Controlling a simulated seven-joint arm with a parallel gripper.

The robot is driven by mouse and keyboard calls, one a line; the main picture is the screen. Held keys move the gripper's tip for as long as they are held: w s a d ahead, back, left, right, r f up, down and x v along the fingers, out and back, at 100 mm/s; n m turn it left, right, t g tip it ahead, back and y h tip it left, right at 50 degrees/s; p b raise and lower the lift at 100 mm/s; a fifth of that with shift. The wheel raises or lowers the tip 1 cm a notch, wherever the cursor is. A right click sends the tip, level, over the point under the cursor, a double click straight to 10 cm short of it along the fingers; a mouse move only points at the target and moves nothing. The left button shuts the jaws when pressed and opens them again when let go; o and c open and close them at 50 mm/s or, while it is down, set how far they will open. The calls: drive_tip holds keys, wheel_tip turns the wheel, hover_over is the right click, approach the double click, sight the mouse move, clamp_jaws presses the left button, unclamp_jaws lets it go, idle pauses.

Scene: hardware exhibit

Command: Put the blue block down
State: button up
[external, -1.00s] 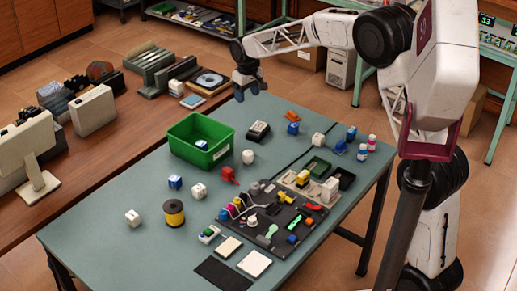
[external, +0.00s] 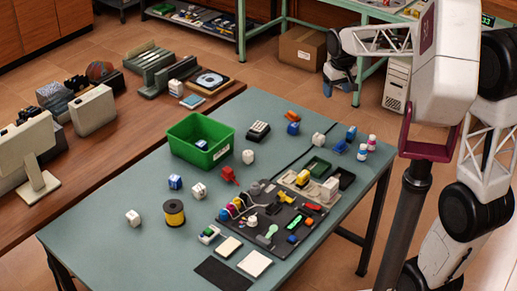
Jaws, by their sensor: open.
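Several blue blocks are in view, and I cannot tell which one the task means. One blue block (external: 293,128) sits on the table by an orange piece. A small blue block (external: 292,239) lies on the dark board (external: 262,252). A blue and white block (external: 175,182) stands left of the board, and another (external: 201,145) is inside the green bin (external: 190,156). My gripper (external: 341,88) is open, with bluish fingertips. It appears beyond the table's far edge, apart from all the blocks. I see nothing held between the fingers.
The grey-green table (external: 110,245) also bears white blocks, a yellow spool (external: 174,213), a red piece (external: 229,175) and small bottles (external: 371,143). A cardboard box (external: 302,48) and a white computer case (external: 397,84) stand behind my gripper.

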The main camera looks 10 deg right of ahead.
drive_tip(key=s+d+f+m, duration=0.1)
drive_tip(key=s+d, duration=0.4)
drive_tip(key=s, duration=0.4)
drive_tip(key=s+d+f+m, duration=0.1)
drive_tip(key=s+d+f, duration=0.1)
drive_tip(key=s+d, duration=0.3)
drive_tip(key=s+d+f+m+t, duration=0.1)
drive_tip(key=s+d, duration=0.5)
drive_tip(key=s, duration=0.8)
drive_tip(key=shift+f+m+h, duration=0.3)
drive_tip(key=shift+m, duration=0.1)
idle(4.8)
